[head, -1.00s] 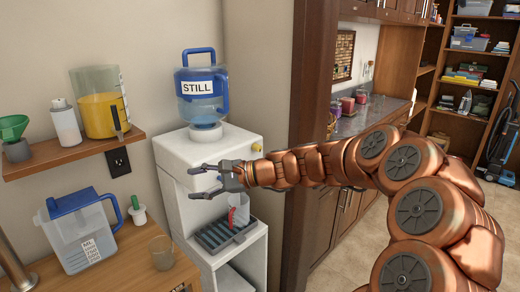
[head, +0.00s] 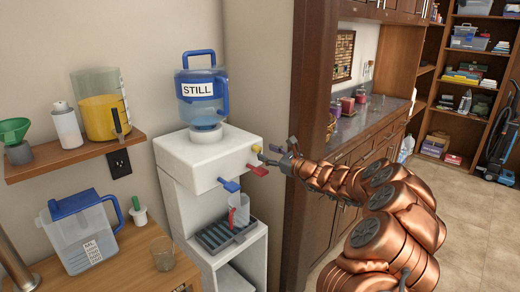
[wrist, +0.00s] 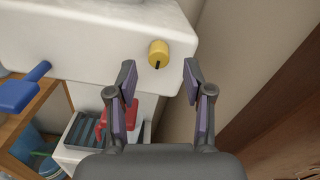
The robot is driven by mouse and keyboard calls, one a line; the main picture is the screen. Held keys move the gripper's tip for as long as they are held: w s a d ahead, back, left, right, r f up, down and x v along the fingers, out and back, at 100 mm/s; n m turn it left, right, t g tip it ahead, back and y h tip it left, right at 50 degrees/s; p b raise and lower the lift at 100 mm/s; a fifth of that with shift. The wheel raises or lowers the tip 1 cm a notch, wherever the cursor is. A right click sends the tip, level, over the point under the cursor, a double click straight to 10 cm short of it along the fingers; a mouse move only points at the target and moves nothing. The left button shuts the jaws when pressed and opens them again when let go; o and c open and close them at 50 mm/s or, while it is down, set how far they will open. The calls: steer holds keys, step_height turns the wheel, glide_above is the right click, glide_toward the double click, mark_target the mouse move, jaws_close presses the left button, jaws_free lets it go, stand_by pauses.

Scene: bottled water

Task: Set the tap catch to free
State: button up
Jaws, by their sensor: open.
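The white water dispenser (head: 195,165) carries a blue tap (head: 229,185) and a red tap (head: 257,170) on its front. A yellow knob (head: 256,148), which looks like the tap catch, sits on the side near the top; in the wrist view the knob (wrist: 158,53) has a dark mark at its lower edge. My gripper (head: 276,151) is open and empty at the dispenser's right side. In the wrist view its fingertips (wrist: 159,76) are spread to either side below the knob, apart from it. The red tap (wrist: 103,122) is partly hidden by the left finger.
A cup (head: 239,212) stands on the drip tray (head: 215,240) under the taps. A blue-handled bottle marked STILL (head: 201,95) sits on top. A brown wooden panel (head: 305,120) stands close on the right. A jug (head: 80,235) and a glass (head: 162,253) are on the left counter.

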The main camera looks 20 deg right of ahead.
mark_target(260, 150)
steer(key=shift+p+x, duration=0.5)
steer(key=shift+x, duration=1.65)
steer(key=shift+a, duration=0.1)
jaws_close()
